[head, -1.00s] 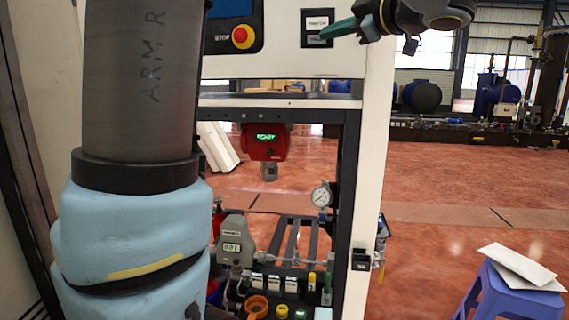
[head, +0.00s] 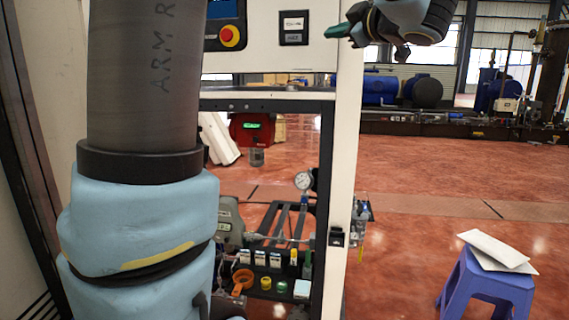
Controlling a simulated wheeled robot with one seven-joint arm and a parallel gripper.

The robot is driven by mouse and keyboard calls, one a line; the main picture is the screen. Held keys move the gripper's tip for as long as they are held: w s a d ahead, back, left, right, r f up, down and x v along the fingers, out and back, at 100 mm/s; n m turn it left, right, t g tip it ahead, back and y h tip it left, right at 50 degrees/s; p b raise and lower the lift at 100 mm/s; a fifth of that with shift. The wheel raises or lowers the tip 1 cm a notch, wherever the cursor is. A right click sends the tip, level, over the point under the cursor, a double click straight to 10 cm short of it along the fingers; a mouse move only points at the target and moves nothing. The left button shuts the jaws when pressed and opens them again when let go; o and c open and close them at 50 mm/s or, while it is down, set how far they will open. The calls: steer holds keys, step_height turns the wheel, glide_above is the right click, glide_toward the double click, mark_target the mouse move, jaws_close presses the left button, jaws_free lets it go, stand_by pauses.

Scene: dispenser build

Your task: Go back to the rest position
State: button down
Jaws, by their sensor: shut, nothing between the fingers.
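My gripper (head: 338,31) is at the top right of the head view, in front of the right edge of the white machine's upper panel. Its green fingers are together and point left, with nothing held. The blue-grey and black wrist (head: 412,18) behind it is cut off by the top edge. My large arm link marked "ARM R" fills the left side of the view and hides part of the machine.
The white machine frame (head: 352,150) stands centre, with a red stop button (head: 229,36), a red display unit (head: 251,128) and a gauge (head: 303,180). Small bottles and fittings sit low inside. A purple stool (head: 487,288) with white sheets (head: 495,250) stands right. Open floor lies behind.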

steer(key=w+f+m+h, duration=0.3)
steer(key=f+m+h, duration=0.2)
steer(key=f, duration=0.2)
steer(key=w+f+m+h, duration=0.4)
steer(key=f+m, duration=0.1)
steer(key=f, duration=0.2)
steer(key=s+a+f+m+g+h, duration=0.25)
steer(key=f+g, duration=0.25)
steer(key=f, duration=0.6)
steer(key=s+a+f+m+g+y, duration=0.1)
steer(key=s+a+f+g, duration=0.4)
steer(key=s, duration=0.5)
steer(key=s+a+f+m+g+y, duration=0.2)
steer(key=s+a+f+g, duration=0.2)
steer(key=s+a+f, duration=0.6)
step_height(320, 180, down, 2)
steer(key=shift+s+f+g, duration=0.25)
steer(key=shift+s+g, duration=0.1)
steer(key=shift+g, duration=0.05)
